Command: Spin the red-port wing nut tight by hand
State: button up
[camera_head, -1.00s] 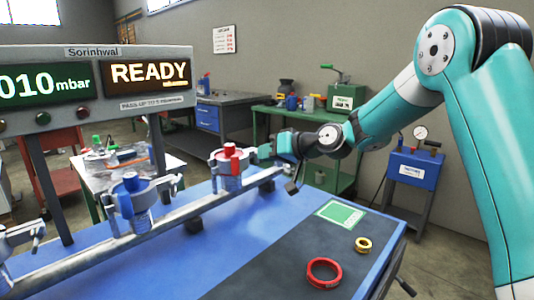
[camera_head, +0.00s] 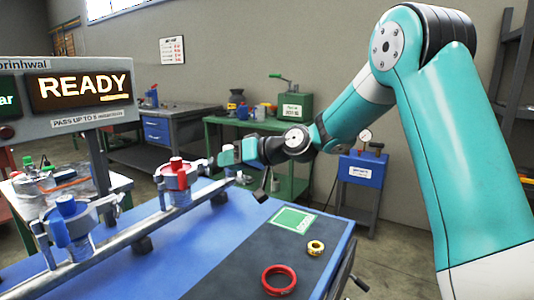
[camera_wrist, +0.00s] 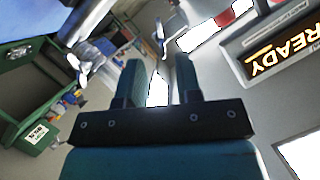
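The red port (camera_head: 177,168), with a red cap and a silver clamp around it, stands on the metal rail in the head view. My gripper (camera_head: 222,158) is just right of this clamp, its teal fingers pointing left towards it. I cannot tell whether they touch the clamp. The wing nut of the red port is too small, or too hidden by the fingers, to make out. In the wrist view my gripper (camera_wrist: 160,70) has its two fingers apart, with a bright gap and nothing clearly held between them.
A blue port (camera_head: 68,212) with its own clamp stands nearer on the rail (camera_head: 110,245). The display (camera_head: 82,90) reads READY. The bench's blue middle is clear.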

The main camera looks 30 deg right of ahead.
jog(key=v, duration=1.3)
jog(key=shift+r, duration=0.1)
jog(key=s+a+f+n+g+h, duration=0.1)
jog(key=s+a+f+n+g, duration=0.15)
jog(key=s+a, duration=0.35)
jog(key=s+a+f+n+g, duration=0.15)
jog(key=s+a+g, duration=0.25)
jog(key=a, duration=0.4)
jog(key=s+a+f+n+g+h, duration=0.1)
jog(key=s+f+g+h, duration=0.1)
jog(key=s, duration=0.6)
jog(key=s+a+f+g+h, duration=0.2)
jog(key=s+f, duration=0.1)
jog(key=s, duration=0.6)
notch_tip(320, 180, up, 17)
jog(key=p, duration=1.7)
jog(key=shift+d, duration=0.2)
jog(key=shift+s, duration=0.1)
